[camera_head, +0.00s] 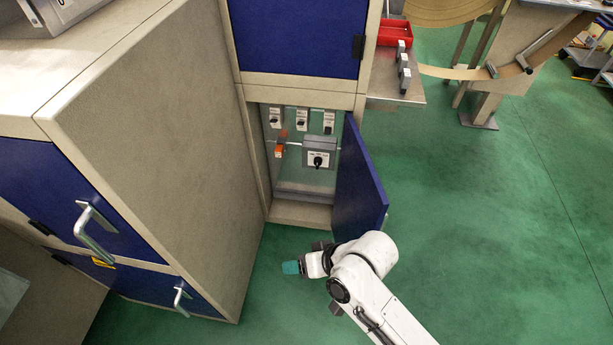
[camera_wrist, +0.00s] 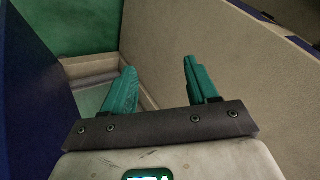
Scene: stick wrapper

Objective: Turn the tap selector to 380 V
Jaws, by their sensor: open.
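The tap selector (camera_head: 318,160) is a black knob on a grey box inside the open lower compartment of the cabinet, in the head view. Its markings are too small to read. My gripper (camera_head: 291,268) is in front of and below the compartment, to the lower left of the selector and apart from it. In the wrist view my gripper (camera_wrist: 162,85) shows two teal fingers spread apart with nothing between them. The selector is not seen in the wrist view.
The compartment's blue door (camera_head: 358,185) stands open on the right. A tall beige cabinet (camera_head: 165,130) borders the left side. Three small switches (camera_head: 301,120) and an orange-red part (camera_head: 280,146) are also inside the compartment. Green floor (camera_head: 480,230) is clear on the right.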

